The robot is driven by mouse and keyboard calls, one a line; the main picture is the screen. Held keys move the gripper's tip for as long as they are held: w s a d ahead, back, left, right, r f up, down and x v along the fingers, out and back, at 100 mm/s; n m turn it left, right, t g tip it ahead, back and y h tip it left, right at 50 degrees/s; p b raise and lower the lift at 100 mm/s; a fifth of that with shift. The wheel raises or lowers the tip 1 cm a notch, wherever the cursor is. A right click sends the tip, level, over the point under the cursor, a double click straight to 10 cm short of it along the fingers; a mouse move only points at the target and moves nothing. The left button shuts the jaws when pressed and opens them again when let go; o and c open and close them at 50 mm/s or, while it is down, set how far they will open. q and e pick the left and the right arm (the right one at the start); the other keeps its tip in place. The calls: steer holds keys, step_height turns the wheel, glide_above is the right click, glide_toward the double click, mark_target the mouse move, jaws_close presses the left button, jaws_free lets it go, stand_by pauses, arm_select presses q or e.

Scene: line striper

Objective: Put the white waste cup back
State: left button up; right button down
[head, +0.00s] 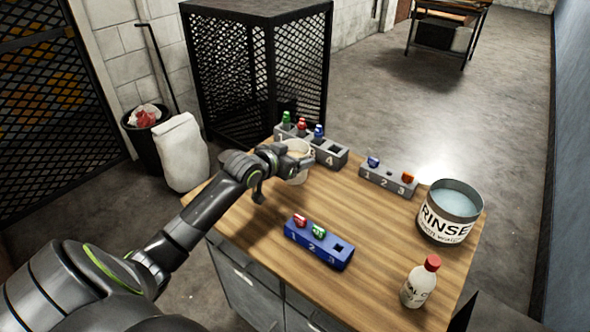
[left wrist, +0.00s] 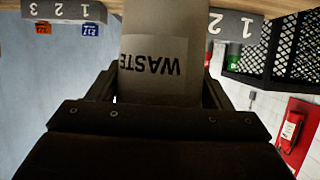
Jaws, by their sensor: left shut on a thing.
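The white waste cup (head: 296,167) is at the far left part of the wooden table in the head view, upright. My left gripper (head: 285,160) is shut on it. In the left wrist view the cup (left wrist: 160,75) fills the space between the fingers of my left gripper (left wrist: 160,95), with its WASTE label upside down in the picture. I cannot tell whether the cup's base touches the table. My right gripper is not in view.
A grey numbered rack (head: 328,152) stands close behind the cup. Another grey rack (head: 375,178), a blue rack (head: 318,250), a RINSE tub (head: 449,211) and a red-capped bottle (head: 419,283) are on the table (head: 380,225). Its middle is clear.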

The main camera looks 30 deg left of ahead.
arm_select(q)
steer(key=f, duration=0.3)
steer(key=shift+w+f, duration=0.25)
steer(key=shift+f, duration=0.45)
steer(key=shift+f, duration=0.2)
steer(key=o, duration=1.4)
steer(key=shift+s, duration=0.1)
